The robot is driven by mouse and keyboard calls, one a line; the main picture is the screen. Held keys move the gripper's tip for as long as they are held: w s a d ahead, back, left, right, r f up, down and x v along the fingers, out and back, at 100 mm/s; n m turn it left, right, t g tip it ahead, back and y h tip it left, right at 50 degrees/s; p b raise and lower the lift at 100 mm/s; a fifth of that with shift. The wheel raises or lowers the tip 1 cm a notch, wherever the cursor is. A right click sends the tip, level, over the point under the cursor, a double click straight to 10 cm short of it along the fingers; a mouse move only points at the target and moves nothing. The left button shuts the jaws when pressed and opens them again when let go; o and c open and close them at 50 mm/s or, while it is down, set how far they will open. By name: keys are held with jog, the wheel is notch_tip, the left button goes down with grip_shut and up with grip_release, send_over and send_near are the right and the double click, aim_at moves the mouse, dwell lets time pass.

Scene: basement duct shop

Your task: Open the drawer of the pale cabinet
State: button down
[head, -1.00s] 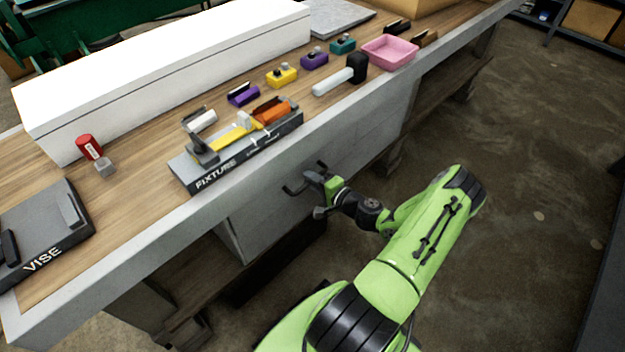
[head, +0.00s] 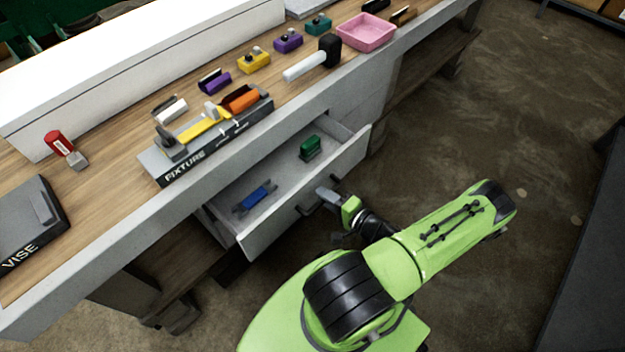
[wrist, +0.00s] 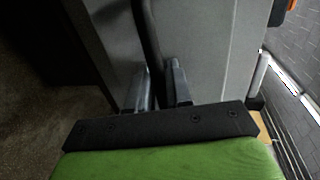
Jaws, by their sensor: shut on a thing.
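The pale cabinet's drawer (head: 303,201) stands pulled out from under the bench top. A blue item (head: 256,197) and a green item (head: 311,147) lie inside it. My gripper (head: 326,196) is at the drawer's front, shut on its dark bar handle (head: 308,210). In the wrist view, the two fingers of my gripper (wrist: 163,88) close around the dark handle bar (wrist: 148,35), with the pale drawer front behind it.
The wooden bench top above holds a fixture (head: 210,135), a vise (head: 28,225), a hammer (head: 305,66), a pink bin (head: 366,33) and several small coloured parts. Open floor (head: 480,130) lies to the right.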

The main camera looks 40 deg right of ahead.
jog(key=v, duration=0.2)
jog(key=f+v, duration=0.1)
jog(key=v, duration=0.2)
jog(key=shift+s, duration=0.3)
jog(key=c, duration=1.2)
grip_release()
jog(key=p+v, duration=0.3)
jog(key=v, duration=1.2)
jog(key=shift+s+d, duration=0.15)
jog(key=shift+s, duration=0.2)
